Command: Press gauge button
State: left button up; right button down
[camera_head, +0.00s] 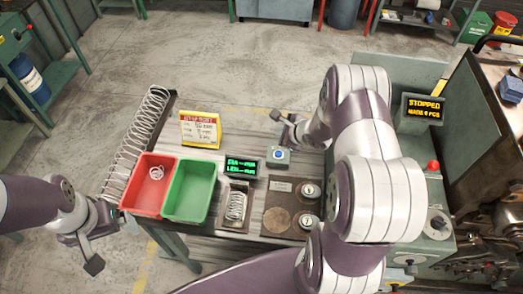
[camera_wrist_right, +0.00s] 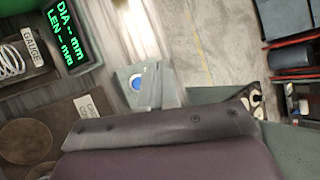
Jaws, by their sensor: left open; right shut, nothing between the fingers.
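The gauge button is a blue round button on a small grey box (camera_head: 278,155), standing on the bench right of the gauge display (camera_head: 243,167). The display has green text; in the right wrist view it reads DIA and LEN with dashes. The blue button also shows in the right wrist view (camera_wrist_right: 137,83). A coiled spring (camera_head: 235,206) lies in the gauge tray (camera_head: 232,226) below the display. My right gripper (camera_head: 276,116) is shut and empty, beyond the button box in the head view and apart from it. My left gripper (camera_head: 96,249) is open and empty, left of the bench.
A red bin (camera_head: 141,208) holding a small spring and a green bin (camera_head: 189,216) stand left of the gauge. A yellow sign (camera_head: 201,130) stands behind them. A long coil (camera_head: 133,143) lies at the left edge. The coiler's screen (camera_head: 424,107) reads STOPPED.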

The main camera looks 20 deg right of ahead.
aim_at(280, 156)
jog(key=shift+d+r, duration=0.15)
jog(key=shift+d, duration=0.1)
notch_tip(280, 156, down, 9)
jog(key=b, duration=0.6)
jog(key=shift+w+r+b, duration=0.1)
jog(key=shift+r+b, duration=0.1)
jog(key=shift+b, duration=0.1)
jog(key=shift+f, duration=0.15)
jog(key=shift+f+b, duration=0.1)
jog(key=shift+b, duration=0.2)
dwell(1.3)
jog(key=shift+f+b, duration=0.3)
jog(key=shift+b, duration=0.3)
